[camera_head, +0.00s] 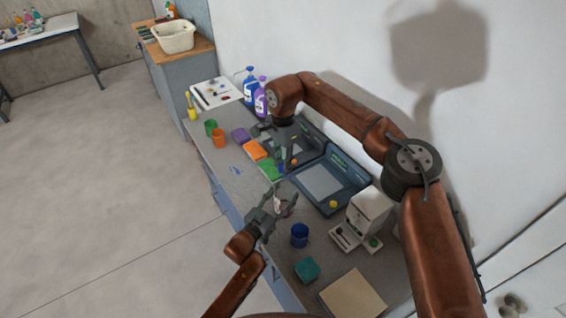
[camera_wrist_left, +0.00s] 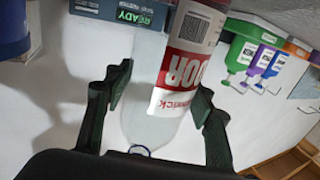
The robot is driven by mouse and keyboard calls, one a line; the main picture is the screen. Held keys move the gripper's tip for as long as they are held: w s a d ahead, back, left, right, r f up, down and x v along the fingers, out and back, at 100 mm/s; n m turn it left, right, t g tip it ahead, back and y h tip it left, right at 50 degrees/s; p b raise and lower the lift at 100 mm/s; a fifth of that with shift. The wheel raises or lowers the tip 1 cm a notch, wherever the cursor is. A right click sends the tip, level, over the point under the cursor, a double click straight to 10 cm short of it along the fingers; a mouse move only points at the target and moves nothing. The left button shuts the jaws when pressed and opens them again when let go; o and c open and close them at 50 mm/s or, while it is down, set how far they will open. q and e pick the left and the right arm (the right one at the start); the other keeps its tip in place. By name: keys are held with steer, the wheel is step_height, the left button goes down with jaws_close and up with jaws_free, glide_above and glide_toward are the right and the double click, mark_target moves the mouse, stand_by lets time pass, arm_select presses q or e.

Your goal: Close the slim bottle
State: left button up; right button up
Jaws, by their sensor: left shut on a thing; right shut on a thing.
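The slim bottle (camera_wrist_left: 185,85) is pale with a red and white label and stands tilted between the fingers of my left gripper (camera_wrist_left: 158,105) in the left wrist view. In the head view the left gripper (camera_head: 279,203) holds the bottle (camera_head: 277,204) above the counter, where it shows only as a small pale patch. A thin blue ring (camera_wrist_left: 139,150) shows near the bottle's lower end in the wrist view. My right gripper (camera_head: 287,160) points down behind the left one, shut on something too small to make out.
Two blue-grey trays with screens (camera_head: 330,190) lie under and beside the right gripper. A blue cup (camera_head: 299,235), teal block (camera_head: 307,269) and white machine (camera_head: 366,214) stand nearby. Spray bottles (camera_head: 249,88) stand at the back. The floor left of the counter is clear.

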steer(key=shift+f, duration=0.55)
